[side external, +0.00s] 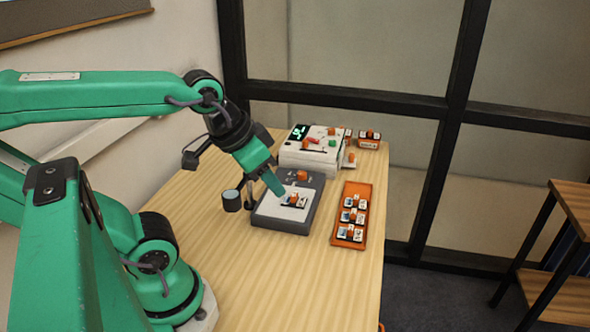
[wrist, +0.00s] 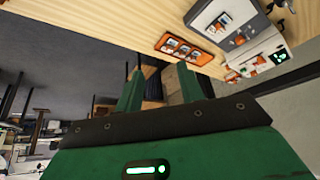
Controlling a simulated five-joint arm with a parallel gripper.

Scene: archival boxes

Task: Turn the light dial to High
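A grey box (side external: 270,225) with a pale top panel (side external: 272,209) stands on the table. An orange knob (side external: 302,175), possibly the light dial, sits on its far strip; its setting is too small to read. The box also shows in the wrist view (wrist: 262,28), at the upper right, with the orange knob (wrist: 240,39). My gripper (side external: 278,190) points down over the box in the side view; I cannot tell its height or any contact. In the wrist view its green fingers (wrist: 158,88) are apart with nothing between them.
A white device (side external: 297,160) with a green display stands behind the grey box. An orange tray (side external: 347,240) with several small cards and orange pieces lies to the right. A dark cup (side external: 232,202) stands left. The near table (side external: 270,280) is clear.

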